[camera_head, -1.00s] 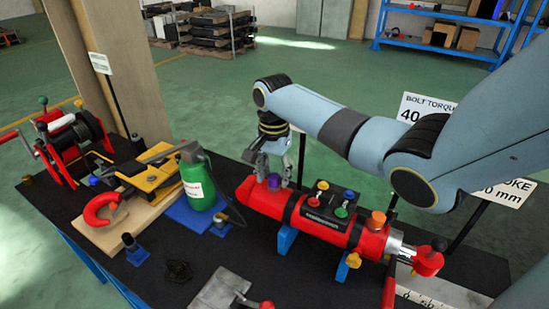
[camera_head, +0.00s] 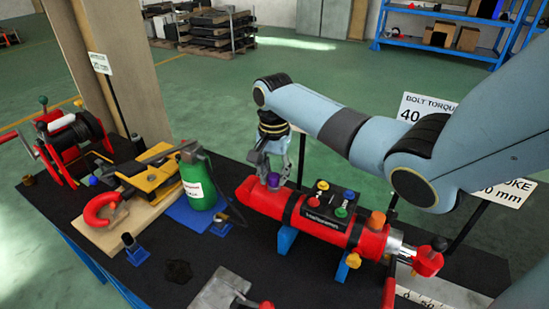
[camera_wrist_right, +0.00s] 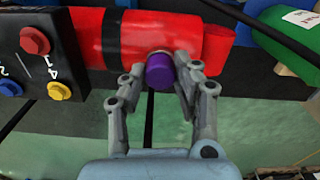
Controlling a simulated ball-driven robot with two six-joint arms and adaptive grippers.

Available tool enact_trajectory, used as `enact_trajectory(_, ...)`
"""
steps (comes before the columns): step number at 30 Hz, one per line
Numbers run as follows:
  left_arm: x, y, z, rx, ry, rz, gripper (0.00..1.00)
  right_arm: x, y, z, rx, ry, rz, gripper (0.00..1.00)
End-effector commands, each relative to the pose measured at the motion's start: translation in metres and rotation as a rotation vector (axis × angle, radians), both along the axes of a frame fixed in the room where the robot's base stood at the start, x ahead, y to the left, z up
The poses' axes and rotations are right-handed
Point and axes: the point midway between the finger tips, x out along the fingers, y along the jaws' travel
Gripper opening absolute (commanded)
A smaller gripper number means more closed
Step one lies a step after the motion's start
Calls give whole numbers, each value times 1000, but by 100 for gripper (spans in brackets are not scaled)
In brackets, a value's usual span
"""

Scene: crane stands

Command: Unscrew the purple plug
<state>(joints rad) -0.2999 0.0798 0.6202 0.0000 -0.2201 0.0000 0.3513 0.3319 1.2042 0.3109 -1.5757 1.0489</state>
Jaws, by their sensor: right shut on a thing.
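The purple plug (camera_head: 273,180) sits on top of the red cylinder (camera_head: 262,203), near its left end. In the right wrist view the plug (camera_wrist_right: 160,72) is a short purple knob with a pale ring at its base, against the red cylinder (camera_wrist_right: 185,30). My right gripper (camera_head: 266,176) reaches down from above, its fingers on either side of the plug. In the right wrist view the fingertips (camera_wrist_right: 156,76) close on the plug's sides. Whether the plug's thread is still in the cylinder cannot be told. My left gripper is not in view.
A black box with coloured knobs (camera_head: 331,200) sits on the cylinder, right of the plug. A green bottle (camera_head: 198,181) stands to the left. An orange cap (camera_head: 376,221) and a red fitting (camera_head: 428,262) are at the right end. Blue supports (camera_head: 286,239) hold the cylinder.

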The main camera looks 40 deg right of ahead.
Motion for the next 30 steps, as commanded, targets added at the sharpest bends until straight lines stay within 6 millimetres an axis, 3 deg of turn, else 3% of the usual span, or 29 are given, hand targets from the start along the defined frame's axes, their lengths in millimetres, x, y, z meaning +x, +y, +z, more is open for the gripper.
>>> enact_trajectory(6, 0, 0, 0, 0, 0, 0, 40, 1, 0, 1, -1, -3, 292, 0)
enact_trajectory(17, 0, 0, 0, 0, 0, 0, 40, 1, -1, 2, -1, -4, 351, 0)
enact_trajectory(24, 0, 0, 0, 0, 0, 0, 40, 2, -1, 2, -2, -5, 667, 0)
enact_trajectory(30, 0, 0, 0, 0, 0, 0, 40, 2, -1, 7, -2, -5, 659, 0)
